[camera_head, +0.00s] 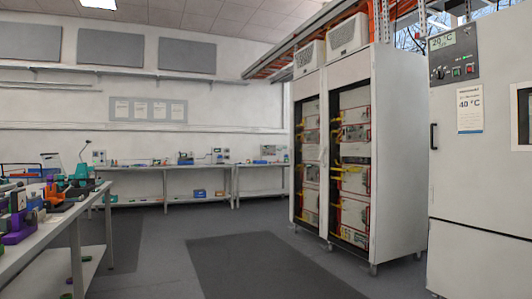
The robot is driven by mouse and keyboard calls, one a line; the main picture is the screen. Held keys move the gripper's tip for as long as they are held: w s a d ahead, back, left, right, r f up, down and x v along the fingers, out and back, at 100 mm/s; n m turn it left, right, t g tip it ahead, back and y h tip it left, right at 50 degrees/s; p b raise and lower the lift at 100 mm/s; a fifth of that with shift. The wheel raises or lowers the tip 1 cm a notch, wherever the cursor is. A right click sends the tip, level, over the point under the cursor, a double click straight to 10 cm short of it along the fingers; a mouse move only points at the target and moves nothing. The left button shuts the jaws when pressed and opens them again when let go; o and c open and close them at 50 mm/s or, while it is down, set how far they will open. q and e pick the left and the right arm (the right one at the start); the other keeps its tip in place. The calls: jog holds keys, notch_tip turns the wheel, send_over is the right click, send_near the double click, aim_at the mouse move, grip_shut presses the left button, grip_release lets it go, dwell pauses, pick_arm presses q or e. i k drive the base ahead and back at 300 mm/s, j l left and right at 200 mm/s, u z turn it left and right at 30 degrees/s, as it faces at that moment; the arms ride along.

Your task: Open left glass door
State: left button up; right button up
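A tall white double cabinet (396,150) stands right of the middle. Its left bay (310,150) and right bay (351,165) show racked equipment with red edges and yellow cables behind dark-framed fronts. Whether glass covers these fronts, and whether a door is open or shut, I cannot tell. A light upright strip with a small handle (324,156) lies between the two bays. Neither of my grippers is in view.
A white climate chamber (474,210) marked 40 °C stands at the right, near the cabinet. A workbench (40,235) with tools runs along the left. Benches (165,168) line the back wall. Open floor with a dark mat (255,266) lies before the cabinet.

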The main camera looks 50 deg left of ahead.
aim_at(310, 85)
jog(key=u, duration=1.5)
jog(key=i+j+u, duration=0.25)
jog(key=i, duration=0.6)
jog(key=i+u, duration=0.25)
jog(key=i, duration=5.75)
jog(key=i+j+z, duration=0.2)
jog(key=i, duration=0.3)
jog(key=i+z, duration=0.2)
jog(key=i, duration=0.35)
jog(key=i+j+z, duration=0.2)
jog(key=i, duration=0.3)
jog(key=j, duration=0.1)
